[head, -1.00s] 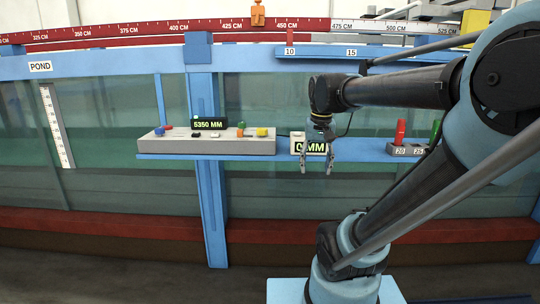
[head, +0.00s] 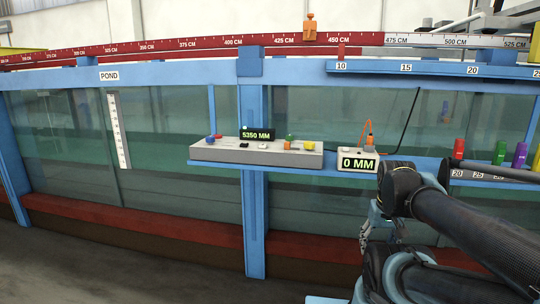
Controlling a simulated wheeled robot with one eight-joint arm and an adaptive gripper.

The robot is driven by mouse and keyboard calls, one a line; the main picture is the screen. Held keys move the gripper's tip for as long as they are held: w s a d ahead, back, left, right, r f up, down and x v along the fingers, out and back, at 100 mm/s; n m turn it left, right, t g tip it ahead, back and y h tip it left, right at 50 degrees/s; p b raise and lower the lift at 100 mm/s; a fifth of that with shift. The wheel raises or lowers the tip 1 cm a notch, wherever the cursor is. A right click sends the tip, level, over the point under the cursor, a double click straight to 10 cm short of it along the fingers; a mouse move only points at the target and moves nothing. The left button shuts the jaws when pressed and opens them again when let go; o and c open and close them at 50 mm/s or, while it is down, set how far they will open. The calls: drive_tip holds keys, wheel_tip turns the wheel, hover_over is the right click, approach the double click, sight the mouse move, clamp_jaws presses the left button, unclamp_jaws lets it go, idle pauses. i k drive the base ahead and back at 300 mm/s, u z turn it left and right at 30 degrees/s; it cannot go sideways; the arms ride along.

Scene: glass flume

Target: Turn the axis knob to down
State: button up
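A grey control panel (head: 225,152) sits on the blue shelf in front of the glass flume. On it are a blue knob (head: 210,138), a small red one beside it, black and white switches (head: 263,146), an orange knob (head: 290,144), a green one (head: 290,137) and a yellow one (head: 309,145). I cannot tell which is the axis knob or read its setting. A display (head: 257,134) behind reads 5350 MM. My gripper (head: 374,238) hangs below the shelf, lower right of the panel and apart from it. Its fingers are small and partly hidden by my arm, so their opening is unclear.
A box reading 0 MM (head: 357,162), with an orange cable, stands right of the panel. A rack (head: 492,177) holds red, green and purple pieces farther right. A blue upright (head: 255,220) supports the flume. The space before the panel is clear.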

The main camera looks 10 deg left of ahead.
sight(210, 140)
drive_tip(key=u, duration=1.6)
drive_tip(key=k, duration=0.6)
drive_tip(key=u, duration=0.55)
drive_tip(key=k, duration=0.7)
drive_tip(key=z, duration=0.2)
drive_tip(key=i, duration=0.65)
drive_tip(key=z, duration=1)
drive_tip(key=i, duration=0.9)
drive_tip(key=z, duration=0.25)
